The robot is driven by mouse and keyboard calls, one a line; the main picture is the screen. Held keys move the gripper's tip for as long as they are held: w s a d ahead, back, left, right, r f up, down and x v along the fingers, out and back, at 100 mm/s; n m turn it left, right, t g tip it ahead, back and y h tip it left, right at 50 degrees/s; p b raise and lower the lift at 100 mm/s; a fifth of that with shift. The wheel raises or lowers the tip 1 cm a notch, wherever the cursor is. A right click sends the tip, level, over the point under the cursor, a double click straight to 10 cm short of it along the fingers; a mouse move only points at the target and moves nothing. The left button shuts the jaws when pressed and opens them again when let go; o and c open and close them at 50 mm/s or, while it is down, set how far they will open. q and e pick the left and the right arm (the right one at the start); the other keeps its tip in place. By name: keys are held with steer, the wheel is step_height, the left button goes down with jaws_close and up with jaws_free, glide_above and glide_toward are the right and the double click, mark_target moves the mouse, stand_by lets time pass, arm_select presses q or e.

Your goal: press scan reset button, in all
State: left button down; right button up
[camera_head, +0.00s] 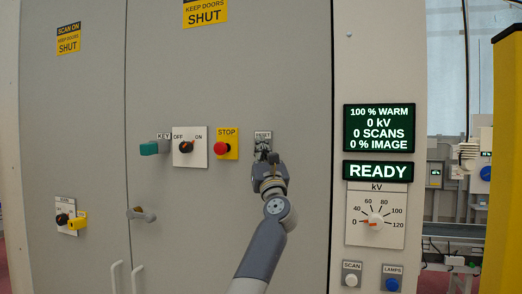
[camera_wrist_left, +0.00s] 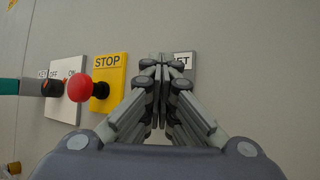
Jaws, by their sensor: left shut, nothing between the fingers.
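The grey plate labelled RESET (camera_head: 263,134) is on the cabinet front, right of the yellow STOP plate. Its upper edge and lettering show, but my left gripper (camera_head: 264,153) covers its lower part, so the button itself is hidden. In the left wrist view the plate (camera_wrist_left: 190,64) shows partly behind the fingertips, mostly to their right. My left gripper (camera_wrist_left: 161,63) is shut and empty, with its tips at the plate. I cannot tell whether they touch the button. My right gripper is not in view.
The red STOP button (camera_head: 221,149) stands out just left of my gripper, with the OFF/ON switch (camera_head: 187,147) and green key (camera_head: 150,148) beyond. Right are the READY display (camera_head: 378,171), kV dial (camera_head: 375,220), SCAN button (camera_head: 351,280) and blue LAMPS button (camera_head: 392,284).

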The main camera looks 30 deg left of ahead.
arm_select(q)
steer(key=shift+s+d+f, duration=0.15)
steer(key=shift+s+d, duration=0.05)
steer(key=shift+s, duration=0.7)
steer(key=s+p, duration=0.1)
steer(key=s, duration=0.1)
steer(key=s+d+p, duration=0.1)
steer(key=s, duration=0.2)
steer(key=shift+p, duration=0.35)
steer(key=shift+d, duration=0.1)
stand_by(0.5)
